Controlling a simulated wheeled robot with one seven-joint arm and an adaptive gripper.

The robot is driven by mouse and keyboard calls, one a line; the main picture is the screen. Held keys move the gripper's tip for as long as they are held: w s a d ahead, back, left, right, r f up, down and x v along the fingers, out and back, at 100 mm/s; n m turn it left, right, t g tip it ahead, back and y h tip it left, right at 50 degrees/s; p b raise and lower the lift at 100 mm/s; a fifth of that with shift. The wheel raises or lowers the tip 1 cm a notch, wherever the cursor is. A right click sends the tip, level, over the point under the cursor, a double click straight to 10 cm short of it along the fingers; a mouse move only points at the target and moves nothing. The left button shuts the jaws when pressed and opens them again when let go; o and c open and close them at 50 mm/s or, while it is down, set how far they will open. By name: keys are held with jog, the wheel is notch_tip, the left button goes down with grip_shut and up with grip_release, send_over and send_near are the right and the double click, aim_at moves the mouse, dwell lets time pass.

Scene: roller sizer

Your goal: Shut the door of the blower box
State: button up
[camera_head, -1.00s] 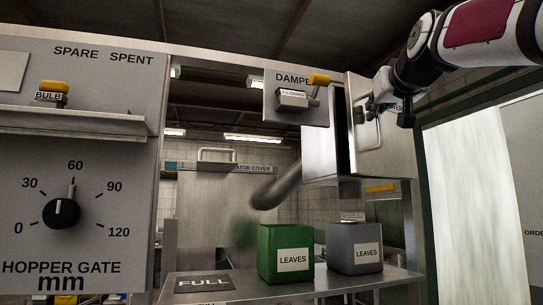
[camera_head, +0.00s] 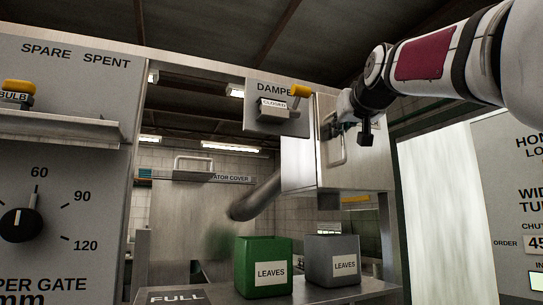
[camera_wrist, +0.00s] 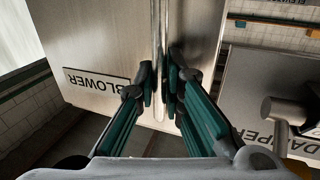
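The blower box (camera_head: 297,168) hangs at the upper middle of the head view, beside the damper panel. Its pale metal door (camera_head: 368,160) carries an upright bar handle (camera_head: 338,150). In the wrist view the door (camera_wrist: 100,40) fills the upper left, with its BLOWER label (camera_wrist: 97,88). My gripper (camera_head: 345,128) is at the handle. In the wrist view the fingers (camera_wrist: 159,88) lie close on both sides of the handle bar (camera_wrist: 160,45) and appear shut on it. A narrow dark gap shows at the door's left edge; whether the door is flush is hard to tell.
The damper panel (camera_head: 268,122) with its yellow-tipped lever (camera_head: 300,91) is just left of the box. A green bin (camera_head: 264,252) and a grey bin (camera_head: 332,268) stand below on a metal bench. A control panel (camera_head: 508,180) is at the right.

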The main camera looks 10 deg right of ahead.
jog(key=shift+o, duration=0.4)
jog(key=shift+w+a, duration=0.15)
jog(key=shift+w, duration=0.05)
jog(key=shift+s, duration=0.1)
jog(key=s+a, duration=0.1)
jog(key=s, duration=1)
jog(key=shift+s+a, duration=0.4)
jog(key=shift+f, duration=0.1)
